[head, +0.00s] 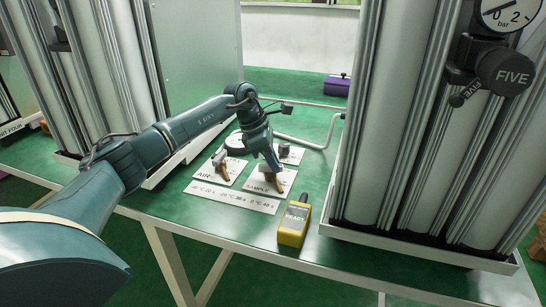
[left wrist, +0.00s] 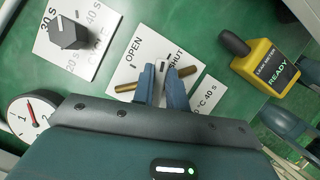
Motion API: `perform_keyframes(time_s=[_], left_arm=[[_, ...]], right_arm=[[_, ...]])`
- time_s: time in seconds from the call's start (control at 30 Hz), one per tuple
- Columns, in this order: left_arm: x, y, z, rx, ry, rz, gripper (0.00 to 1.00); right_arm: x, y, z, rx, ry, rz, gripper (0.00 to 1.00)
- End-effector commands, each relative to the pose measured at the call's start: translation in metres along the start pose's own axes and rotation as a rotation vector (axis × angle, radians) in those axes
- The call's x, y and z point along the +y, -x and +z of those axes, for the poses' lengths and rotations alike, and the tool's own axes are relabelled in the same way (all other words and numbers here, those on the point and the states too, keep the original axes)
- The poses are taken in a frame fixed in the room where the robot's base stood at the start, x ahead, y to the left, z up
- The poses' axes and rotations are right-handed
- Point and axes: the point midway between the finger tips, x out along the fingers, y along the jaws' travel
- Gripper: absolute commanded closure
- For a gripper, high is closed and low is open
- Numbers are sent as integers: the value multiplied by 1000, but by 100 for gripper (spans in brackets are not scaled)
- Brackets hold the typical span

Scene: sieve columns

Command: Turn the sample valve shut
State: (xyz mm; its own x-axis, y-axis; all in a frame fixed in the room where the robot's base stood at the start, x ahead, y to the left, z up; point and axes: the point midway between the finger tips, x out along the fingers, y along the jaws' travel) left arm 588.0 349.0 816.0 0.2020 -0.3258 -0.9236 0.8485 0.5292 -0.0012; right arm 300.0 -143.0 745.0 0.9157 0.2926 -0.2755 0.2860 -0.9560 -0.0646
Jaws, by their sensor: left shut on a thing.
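The sample valve (head: 278,181) stands on a white plate marked SAMPLE (head: 257,188) on the green bench. In the left wrist view, its brass pipe ends (left wrist: 125,88) stick out on both sides of my fingers. The plate there carries the words OPEN (left wrist: 133,48) and SHUT (left wrist: 177,58). My left gripper (head: 270,163) reaches down over the valve. It also shows in the left wrist view (left wrist: 164,84), shut on the valve's handle, which its fingers mostly hide. I cannot tell the handle's exact angle.
Left of it is the AIR valve (head: 219,166). A dial gauge (left wrist: 28,122) and a cycle knob (left wrist: 68,33) are close by. A yellow leak meter reading READY (head: 293,222) lies in front. Tall columns (head: 400,120) stand at the right. A pipe (head: 325,140) runs behind.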

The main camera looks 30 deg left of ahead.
Motion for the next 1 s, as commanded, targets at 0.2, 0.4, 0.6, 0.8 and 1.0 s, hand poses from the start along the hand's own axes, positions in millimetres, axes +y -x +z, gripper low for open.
perform_keyframes(time_s=[0.2, 0.4, 0.6, 0.8, 1.0], left_arm=[[0, 1, 1, -2, -150, -60, 100], [-1, 1, 1, -2, -246, -99, 100], [-2, 1, 1, -1, -298, -119, 100], [-2, 1, 0, 0, -314, -126, 100], [-2, 1, 0, 0, -315, -127, 100]], right_arm=[[0, 3, -1, -3, -10, 4, 64], [1, 2, -1, -2, -10, 5, 64], [1, 2, -1, -2, -9, 6, 64], [1, 2, -1, -2, -8, 6, 64], [1, 1, 0, -5, -7, 6, 64]])
